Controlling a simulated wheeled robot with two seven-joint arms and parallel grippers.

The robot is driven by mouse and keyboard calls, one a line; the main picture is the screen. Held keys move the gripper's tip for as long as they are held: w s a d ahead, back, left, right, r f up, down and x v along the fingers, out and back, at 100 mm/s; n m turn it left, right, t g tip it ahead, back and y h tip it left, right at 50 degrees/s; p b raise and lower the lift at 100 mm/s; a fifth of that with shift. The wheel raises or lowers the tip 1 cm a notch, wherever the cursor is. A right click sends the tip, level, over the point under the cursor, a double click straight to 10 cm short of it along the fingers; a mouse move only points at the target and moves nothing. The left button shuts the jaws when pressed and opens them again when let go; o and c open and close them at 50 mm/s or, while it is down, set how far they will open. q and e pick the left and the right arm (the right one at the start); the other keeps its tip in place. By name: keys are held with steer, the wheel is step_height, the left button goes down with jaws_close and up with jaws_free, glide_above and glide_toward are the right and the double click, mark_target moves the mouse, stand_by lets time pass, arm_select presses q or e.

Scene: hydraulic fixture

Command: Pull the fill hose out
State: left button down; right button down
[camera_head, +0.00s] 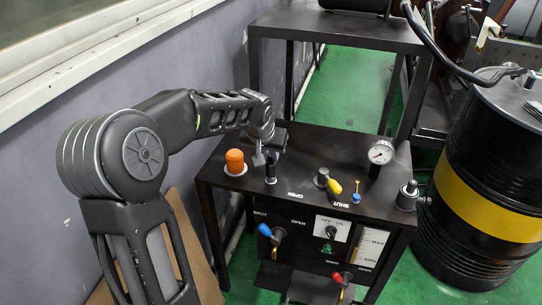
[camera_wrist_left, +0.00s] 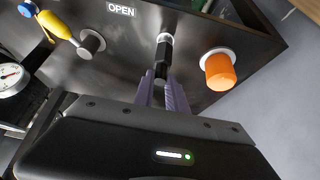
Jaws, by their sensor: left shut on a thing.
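My left gripper (camera_head: 265,157) is at the back left of the black fixture top. In the left wrist view its fingers (camera_wrist_left: 163,92) are shut on a short, dark upright stem (camera_wrist_left: 162,66), probably the end of the fill hose. The stem (camera_head: 271,167) stands in a pale round collar (camera_wrist_left: 165,38) on the fixture top. I cannot tell how deep it sits. The fingers partly hide it. An orange capped knob (camera_head: 235,160) is close to the left of the gripper; it also shows in the left wrist view (camera_wrist_left: 219,72). My right gripper is not in view.
The fixture top (camera_head: 335,148) also bears a yellow lever (camera_head: 335,187), a pressure gauge (camera_head: 381,152) and a black post (camera_head: 408,192). Blue (camera_head: 265,230) and red (camera_head: 338,277) levers are on its front. A black drum (camera_head: 490,160) stands right, a grey wall left.

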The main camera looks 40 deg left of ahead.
arm_select(q)
steer(key=shift+r, duration=0.25)
steer(key=shift+r+p, duration=1.85)
steer(key=shift+r, duration=0.75)
